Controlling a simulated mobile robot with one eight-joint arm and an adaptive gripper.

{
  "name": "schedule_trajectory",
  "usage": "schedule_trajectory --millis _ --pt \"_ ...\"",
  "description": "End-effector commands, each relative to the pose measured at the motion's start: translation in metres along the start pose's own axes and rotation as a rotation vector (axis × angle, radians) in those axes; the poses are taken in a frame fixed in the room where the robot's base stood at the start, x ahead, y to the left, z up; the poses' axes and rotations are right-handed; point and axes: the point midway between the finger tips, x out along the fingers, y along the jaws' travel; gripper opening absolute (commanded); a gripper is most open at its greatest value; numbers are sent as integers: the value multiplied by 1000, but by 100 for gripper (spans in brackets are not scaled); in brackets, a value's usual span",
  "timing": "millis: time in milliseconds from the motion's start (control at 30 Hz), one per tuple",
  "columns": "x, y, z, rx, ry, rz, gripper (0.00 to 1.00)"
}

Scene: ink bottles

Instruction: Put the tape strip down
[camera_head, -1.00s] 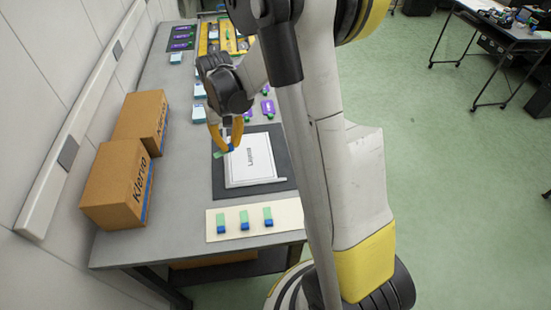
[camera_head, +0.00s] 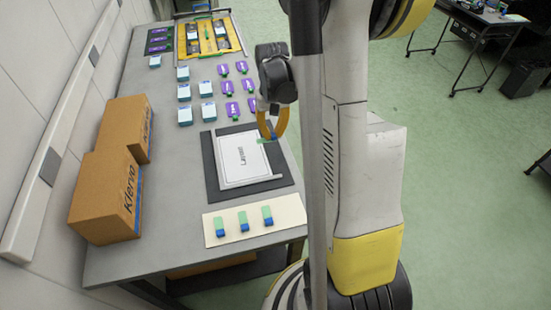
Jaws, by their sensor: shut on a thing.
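My gripper (camera_head: 271,134) has orange fingers and is shut on a small green and blue tape strip (camera_head: 264,140). It is at the upper right corner of the white panel with dark lettering (camera_head: 245,160). The panel lies on a dark grey mat (camera_head: 211,172). The strip's green end points left; I cannot tell whether it touches the panel or mat.
Two cardboard boxes stand at the left, a front one (camera_head: 104,200) and a rear one (camera_head: 127,127). Light blue boxes (camera_head: 184,91) and purple tags (camera_head: 232,109) lie behind the mat. A yellow tray (camera_head: 208,38) is at the back. My arm hides part of the right edge.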

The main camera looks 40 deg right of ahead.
Motion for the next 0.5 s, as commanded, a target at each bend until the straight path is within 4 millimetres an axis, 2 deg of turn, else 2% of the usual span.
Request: schedule_trajectory --millis 33,100,200,367,500 --pt "10 1 11 0 0 0 0" --pt "16 1 23 0 0 0 0" --pt "21 2 33 0 0 0 0" --pt "30 2 36 -1 0 0 0" --pt "53 2 36 -1 0 0 0"
